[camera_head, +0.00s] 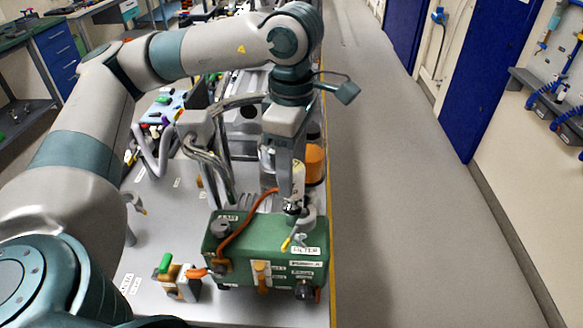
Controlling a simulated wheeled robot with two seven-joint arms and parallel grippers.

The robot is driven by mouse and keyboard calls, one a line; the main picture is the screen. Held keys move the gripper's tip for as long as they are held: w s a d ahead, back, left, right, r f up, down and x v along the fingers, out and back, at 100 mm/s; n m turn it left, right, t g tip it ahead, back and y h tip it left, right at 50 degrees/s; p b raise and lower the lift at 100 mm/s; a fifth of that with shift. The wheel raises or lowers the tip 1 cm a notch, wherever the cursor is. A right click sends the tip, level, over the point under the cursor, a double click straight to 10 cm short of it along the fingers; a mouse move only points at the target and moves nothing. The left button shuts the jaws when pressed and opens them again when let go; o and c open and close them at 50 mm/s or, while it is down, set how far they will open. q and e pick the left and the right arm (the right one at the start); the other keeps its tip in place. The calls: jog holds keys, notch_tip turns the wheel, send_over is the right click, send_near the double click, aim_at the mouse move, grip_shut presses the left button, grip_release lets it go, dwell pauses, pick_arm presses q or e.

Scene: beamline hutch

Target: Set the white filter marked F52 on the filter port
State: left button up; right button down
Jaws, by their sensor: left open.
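The green pump box (258,250) stands near the front end of the bench, with a label reading FILTER (306,251) on its top edge. A grey round port (303,222) is on the box top behind that label. A white filter (298,178) stands upright over the port, its dark lower end at the port; I cannot tell whether it is fully seated. Its marking is too small to read. My left gripper (292,190) points down from above with its fingers open beside the filter, partly hiding it. My right gripper is not in view.
An orange-filled bottle (315,160) stands close behind the filter. An orange hose (245,215) arches over the box's left side. A small valve block with a green handle (165,263) sits left of the box. Open floor (400,200) lies right of the bench.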

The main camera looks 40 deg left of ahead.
pick_arm(q)
jog(key=shift+w+r, duration=0.2)
jog(key=shift+r, duration=0.05)
jog(key=shift+r, duration=0.55)
notch_tip(320, 180, up, 7)
jog(key=b, duration=0.2)
jog(key=shift+w+b, duration=0.1)
jog(key=shift+b, duration=0.2)
notch_tip(320, 180, up, 9)
jog(key=shift+s, duration=0.25)
jog(key=shift+f, duration=0.1)
